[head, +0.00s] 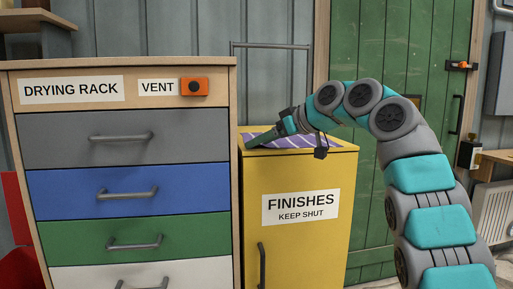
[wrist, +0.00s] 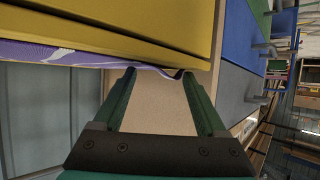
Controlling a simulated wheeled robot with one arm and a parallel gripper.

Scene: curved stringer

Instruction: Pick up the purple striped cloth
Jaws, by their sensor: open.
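The purple striped cloth (head: 304,141) lies flat on top of the yellow finishes cabinet (head: 335,165). My gripper (head: 253,142) reaches down from the right over the cloth's left part, close to the drying rack side, and covers some of it. In the wrist view my gripper (wrist: 158,73) has its two green fingers apart, with nothing held between them. The cloth (wrist: 60,54) shows there as a thin purple strip along the cabinet top, its edge running to the fingertips. I cannot tell whether the fingertips touch it.
The drying rack (head: 180,73) stands directly left of the cabinet and rises higher, with several coloured drawers. A metal rail (head: 270,46) stands behind the cabinet top. A green door (head: 390,60) is behind on the right. The cabinet front is shut.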

